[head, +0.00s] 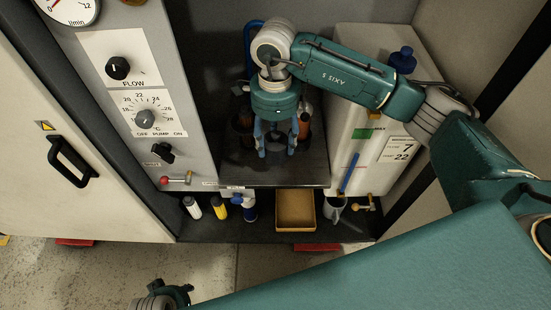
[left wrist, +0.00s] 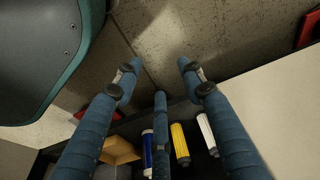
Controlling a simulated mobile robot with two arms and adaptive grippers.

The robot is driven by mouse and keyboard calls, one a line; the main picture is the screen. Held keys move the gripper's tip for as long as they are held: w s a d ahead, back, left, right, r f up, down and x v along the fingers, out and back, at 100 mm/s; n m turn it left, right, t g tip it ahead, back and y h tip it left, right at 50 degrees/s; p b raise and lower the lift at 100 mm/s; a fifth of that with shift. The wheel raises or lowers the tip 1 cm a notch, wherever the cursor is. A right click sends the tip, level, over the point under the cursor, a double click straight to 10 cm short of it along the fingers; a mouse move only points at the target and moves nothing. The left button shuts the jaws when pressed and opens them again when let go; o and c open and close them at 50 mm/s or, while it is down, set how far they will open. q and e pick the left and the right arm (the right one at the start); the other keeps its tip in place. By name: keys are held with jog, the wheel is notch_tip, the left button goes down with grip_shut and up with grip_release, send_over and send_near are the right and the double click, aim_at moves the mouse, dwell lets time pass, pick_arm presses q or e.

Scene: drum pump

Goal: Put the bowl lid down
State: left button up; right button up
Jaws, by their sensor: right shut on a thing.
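My right gripper (head: 275,149) points down over the dark shelf in the recess, its blue fingers close together around something dark. This is taken to be the bowl lid, which is mostly hidden by the fingers and hard to tell from the dark background. I cannot tell whether it touches the shelf. Dark round containers with orange-brown parts stand behind the gripper on both sides; no bowl is clearly visible. My left gripper (left wrist: 158,86) is open and empty in the left wrist view, its fingers spread above the floor.
A control panel (head: 150,75) with knobs stands left of the recess, and a white tank (head: 355,140) right. The floor in front is open.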

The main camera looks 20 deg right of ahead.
aim_at(275, 134)
notch_tip(275, 134, down, 7)
jog(key=shift+f+b, duration=0.1)
jog(key=shift+b, duration=0.25)
pick_arm(q)
jog(key=r, duration=0.2)
jog(key=shift+w+r, duration=0.4)
jog(key=shift+s, duration=0.1)
pick_arm(e)
jog(key=shift+f, duration=0.1)
jog(key=o, duration=1.3)
jog(key=shift+c, duration=0.2)
pick_arm(q)
jog(key=f, duration=0.2)
jog(key=s+f+p, duration=0.1)
jog(key=f, duration=0.1)
jog(key=shift+f, duration=0.15)
pick_arm(e)
notch_tip(275, 134, up, 12)
jog(key=shift+r, duration=0.1)
